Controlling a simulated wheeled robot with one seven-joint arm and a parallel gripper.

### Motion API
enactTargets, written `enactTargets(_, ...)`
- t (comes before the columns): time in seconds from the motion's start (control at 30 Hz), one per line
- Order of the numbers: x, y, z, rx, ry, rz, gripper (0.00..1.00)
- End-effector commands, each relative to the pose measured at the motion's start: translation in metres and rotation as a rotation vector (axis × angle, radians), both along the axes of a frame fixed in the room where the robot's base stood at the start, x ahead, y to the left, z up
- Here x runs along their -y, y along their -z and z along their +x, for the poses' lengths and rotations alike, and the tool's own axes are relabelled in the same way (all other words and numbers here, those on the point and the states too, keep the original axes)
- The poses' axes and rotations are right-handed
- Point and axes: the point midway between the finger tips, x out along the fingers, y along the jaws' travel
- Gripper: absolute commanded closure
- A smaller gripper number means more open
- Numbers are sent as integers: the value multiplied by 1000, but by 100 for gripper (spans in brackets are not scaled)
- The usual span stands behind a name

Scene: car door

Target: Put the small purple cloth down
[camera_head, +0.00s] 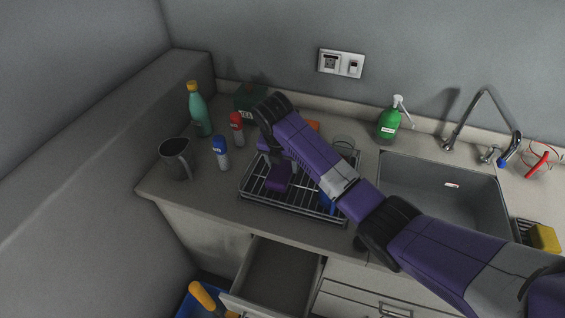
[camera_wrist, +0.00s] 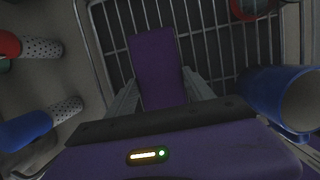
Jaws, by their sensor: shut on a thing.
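The small purple cloth (camera_wrist: 157,60) is between the two fingers of my gripper (camera_wrist: 160,88) in the wrist view. It hangs over the wire dish rack (camera_wrist: 208,25); I cannot tell whether it touches the wires. In the head view my gripper (camera_head: 281,164) is above the left part of the rack (camera_head: 258,190), with the purple cloth (camera_head: 279,178) just below it. My gripper is shut on the cloth. My arm hides part of the rack and what is behind it.
Left of the rack are a blue-capped shaker (camera_head: 221,153), a red-capped shaker (camera_head: 237,129), a dark mug (camera_head: 176,158) and a teal bottle (camera_head: 199,110). A sink (camera_head: 440,185) lies right. An open drawer (camera_head: 270,277) is below.

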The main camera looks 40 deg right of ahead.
Motion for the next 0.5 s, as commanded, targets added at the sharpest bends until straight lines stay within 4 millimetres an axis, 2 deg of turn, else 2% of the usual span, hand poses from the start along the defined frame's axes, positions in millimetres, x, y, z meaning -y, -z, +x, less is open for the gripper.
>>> enactTargets(0.23, 0, 4, 0, 0, 0, 0, 71)
enactTargets(0.27, 0, 5, 0, 0, 0, 0, 37)
enactTargets(0.3, 0, 4, 0, 0, 0, 0, 29)
enactTargets(0.37, 0, 4, 0, 0, 0, 0, 17)
enactTargets(0.5, 0, 4, 0, 0, 0, 0, 17)
